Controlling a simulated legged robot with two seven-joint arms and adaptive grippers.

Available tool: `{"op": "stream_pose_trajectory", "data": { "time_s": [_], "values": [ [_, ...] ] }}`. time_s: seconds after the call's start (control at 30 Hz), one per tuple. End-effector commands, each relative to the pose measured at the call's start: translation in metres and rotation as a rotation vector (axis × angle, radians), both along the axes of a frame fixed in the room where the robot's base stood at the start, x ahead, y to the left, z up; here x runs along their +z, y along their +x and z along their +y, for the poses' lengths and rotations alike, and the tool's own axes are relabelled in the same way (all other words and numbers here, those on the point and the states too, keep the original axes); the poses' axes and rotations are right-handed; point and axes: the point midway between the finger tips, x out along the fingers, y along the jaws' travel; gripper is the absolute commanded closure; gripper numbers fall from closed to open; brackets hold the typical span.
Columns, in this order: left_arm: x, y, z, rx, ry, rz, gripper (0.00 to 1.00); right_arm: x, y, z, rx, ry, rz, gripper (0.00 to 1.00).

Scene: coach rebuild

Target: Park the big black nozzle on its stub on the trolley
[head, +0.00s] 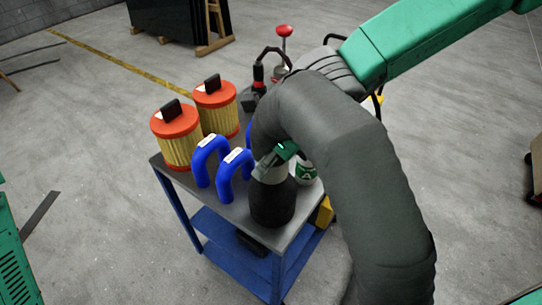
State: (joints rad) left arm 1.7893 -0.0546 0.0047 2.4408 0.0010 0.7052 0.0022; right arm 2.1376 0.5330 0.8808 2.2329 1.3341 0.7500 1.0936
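The big black nozzle (272,204) is a wide dark cylinder with a pale grey collar, upright over the near right part of the trolley (232,212). The far finger is hidden. The stub is not visible, and I cannot tell whether the nozzle touches the trolley top. My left gripper is not in view.
Two orange-capped yellow filters (179,141) and blue bent hoses (204,160) stand left of the nozzle. A white and green can (305,171) is close on its right. A green beam (430,38) crosses the upper right. Floor left of the trolley is mostly clear.

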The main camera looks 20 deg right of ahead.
Motion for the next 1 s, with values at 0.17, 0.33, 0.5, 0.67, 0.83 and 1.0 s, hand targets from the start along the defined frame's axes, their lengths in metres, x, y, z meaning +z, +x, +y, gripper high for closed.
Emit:
{"op": "stream_pose_trajectory", "data": {
  "time_s": [0.17,0.33,0.5,0.67,0.83,1.0],
  "values": [
    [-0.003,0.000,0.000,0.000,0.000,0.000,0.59,-0.003,0.001,0.000,0.001,0.002,-0.003,0.88],
    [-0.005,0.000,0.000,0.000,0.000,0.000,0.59,-0.007,0.001,0.000,0.001,0.002,-0.003,0.88],
    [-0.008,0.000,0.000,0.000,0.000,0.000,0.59,-0.011,0.001,-0.001,0.001,0.002,-0.003,0.88],
    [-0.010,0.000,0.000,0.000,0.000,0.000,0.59,-0.015,0.001,-0.001,0.001,0.002,-0.003,0.88],
    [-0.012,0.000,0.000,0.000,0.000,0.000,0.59,-0.018,0.001,-0.002,0.000,0.002,-0.002,0.88],
    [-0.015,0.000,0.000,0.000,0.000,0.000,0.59,-0.022,0.001,-0.002,0.000,0.002,-0.002,0.88]
  ]
}}
